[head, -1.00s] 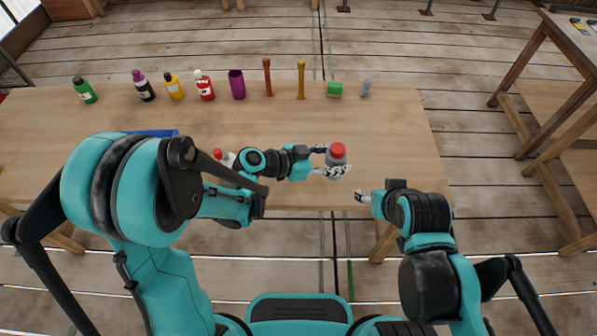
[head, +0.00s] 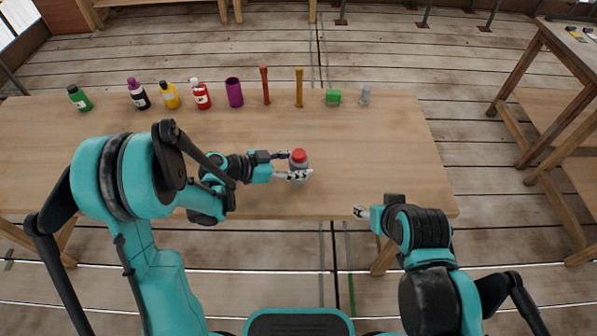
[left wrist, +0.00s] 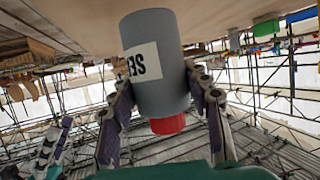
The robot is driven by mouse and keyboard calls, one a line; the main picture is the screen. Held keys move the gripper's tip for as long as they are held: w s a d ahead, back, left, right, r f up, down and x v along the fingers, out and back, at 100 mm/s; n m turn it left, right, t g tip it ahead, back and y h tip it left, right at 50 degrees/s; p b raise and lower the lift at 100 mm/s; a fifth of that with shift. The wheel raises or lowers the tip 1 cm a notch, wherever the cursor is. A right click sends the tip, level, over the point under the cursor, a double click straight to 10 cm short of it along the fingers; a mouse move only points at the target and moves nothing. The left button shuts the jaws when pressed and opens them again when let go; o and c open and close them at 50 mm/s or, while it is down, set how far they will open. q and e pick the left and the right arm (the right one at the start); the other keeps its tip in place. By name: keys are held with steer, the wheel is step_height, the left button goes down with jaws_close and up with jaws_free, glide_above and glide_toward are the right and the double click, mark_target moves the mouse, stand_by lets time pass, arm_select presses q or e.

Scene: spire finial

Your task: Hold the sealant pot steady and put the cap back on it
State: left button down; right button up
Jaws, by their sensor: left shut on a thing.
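The sealant pot (head: 300,169) is a grey cylinder with a red cap (head: 299,155) on its top end. It stands about upright over the near part of the table. My left gripper (head: 290,166) is shut around its sides. The left wrist view is upside down: the grey pot (left wrist: 154,62), with part of a white label, sits between both fingers, and the red cap (left wrist: 168,124) points down in the picture. I cannot tell whether the pot touches the table or how tightly the cap sits. My right gripper (head: 361,212) is near the table's front edge, apart from the pot; its fingers are too small to judge.
Along the back of the table (head: 380,150) stand green (head: 79,98), dark (head: 138,93), yellow (head: 170,95) and red (head: 201,95) bottles, a purple cup (head: 234,92), two upright tools (head: 265,85), a green block (head: 333,97) and a small grey item (head: 365,96). The table's right half is clear.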

arm_select(q)
steer(key=shift+f+b, duration=0.9)
steer(key=shift+f, duration=1.05)
steer(key=shift+f, duration=0.15)
steer(key=c, duration=0.7)
jaws_free()
steer(key=shift+c, duration=0.2)
steer(key=shift+r, duration=0.25)
steer(key=p+v, duration=0.3)
steer(key=v, duration=0.9)
